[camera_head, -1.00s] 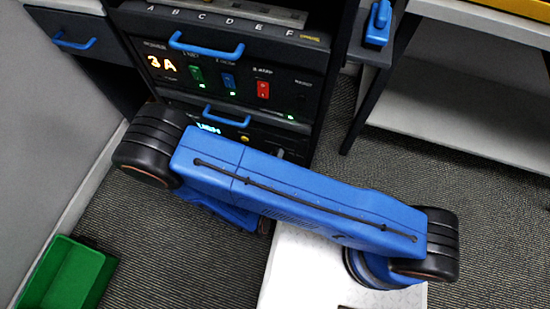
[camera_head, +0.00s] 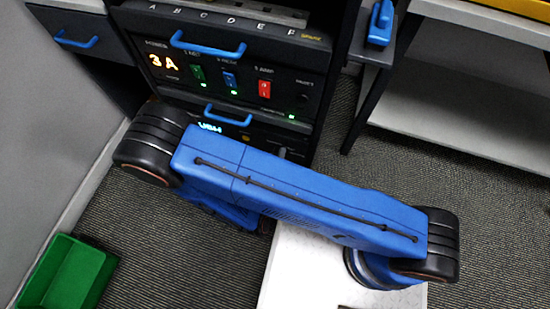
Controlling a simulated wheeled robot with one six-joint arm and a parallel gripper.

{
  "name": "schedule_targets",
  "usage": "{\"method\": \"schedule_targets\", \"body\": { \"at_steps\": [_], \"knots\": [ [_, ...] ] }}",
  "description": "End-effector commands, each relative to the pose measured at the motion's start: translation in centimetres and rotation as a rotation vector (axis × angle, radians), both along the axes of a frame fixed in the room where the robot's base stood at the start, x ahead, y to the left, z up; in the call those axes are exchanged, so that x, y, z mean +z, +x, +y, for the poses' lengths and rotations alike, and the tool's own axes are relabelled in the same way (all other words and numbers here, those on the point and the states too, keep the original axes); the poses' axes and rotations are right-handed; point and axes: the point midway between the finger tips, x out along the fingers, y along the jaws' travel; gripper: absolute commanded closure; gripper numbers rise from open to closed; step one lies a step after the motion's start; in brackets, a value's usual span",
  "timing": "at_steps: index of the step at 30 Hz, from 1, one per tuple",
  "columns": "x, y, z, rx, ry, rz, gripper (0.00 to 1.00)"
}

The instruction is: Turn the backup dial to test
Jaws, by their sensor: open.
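The lower unit (camera_head: 237,131) of the rack has a small lit cyan display (camera_head: 210,127), a yellow round part (camera_head: 246,138) and a grey knob-like part (camera_head: 282,152) at its right. My blue arm lies across the view and hides most of this unit's front. I cannot tell whether the grey part is the backup dial, nor read its setting. My gripper is not seen; a blue part of my arm (camera_head: 230,213) shows below the main link.
The upper unit (camera_head: 290,84) shows an orange "3A" and green, blue and red switches. Blue handles stick out from the rack (camera_head: 208,46) and (camera_head: 228,117). A green bin (camera_head: 70,275) stands on the floor at lower left. A grey table (camera_head: 460,100) stands at right, with open floor in front.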

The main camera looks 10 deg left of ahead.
Motion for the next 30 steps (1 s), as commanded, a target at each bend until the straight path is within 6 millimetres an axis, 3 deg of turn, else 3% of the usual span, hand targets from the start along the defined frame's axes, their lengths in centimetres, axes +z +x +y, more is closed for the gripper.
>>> {"method": "schedule_targets", "body": {
  "at_steps": [8,30],
  "knots": [
    [0.1,-1.4,0.1,0.002,0.000,-0.001,0.50],
    [0.5,-11.2,0.5,0.004,0.002,0.000,0.50]
  ]
}}
